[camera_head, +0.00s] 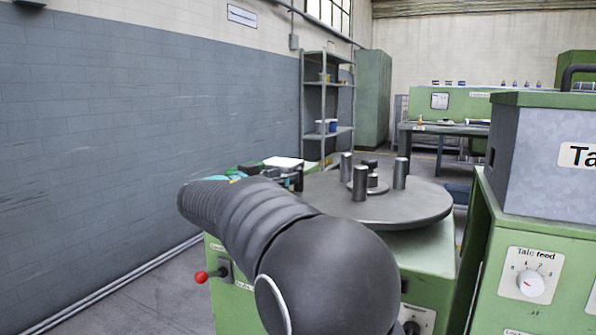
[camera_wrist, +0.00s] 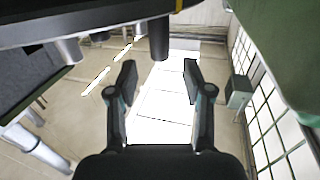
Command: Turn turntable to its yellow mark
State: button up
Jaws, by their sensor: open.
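The turntable (camera_head: 425,208) is a round grey metal disc on top of a green machine, in the middle of the head view. Several upright metal posts stand on it around a small hub (camera_head: 372,186). I see no yellow mark on the part of the disc that shows. My dark arm crosses in front of its left side and hides part of it. In the wrist view my gripper (camera_wrist: 158,82) is open, with its two fingers apart and nothing between them. In the head view my arm hides most of the gripper.
A red-knobbed lever (camera_head: 201,277) sticks out from the green machine's front left. A green talc feed cabinet (camera_head: 530,262) with a grey hopper (camera_head: 548,158) stands close on the right. A grey block wall (camera_head: 120,130) runs along the left. Shelves (camera_head: 326,110) stand behind.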

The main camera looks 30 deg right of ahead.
aim_at(298, 190)
jog(key=shift+p+x, duration=0.35)
jog(key=shift+x, duration=2.75)
grip_shut()
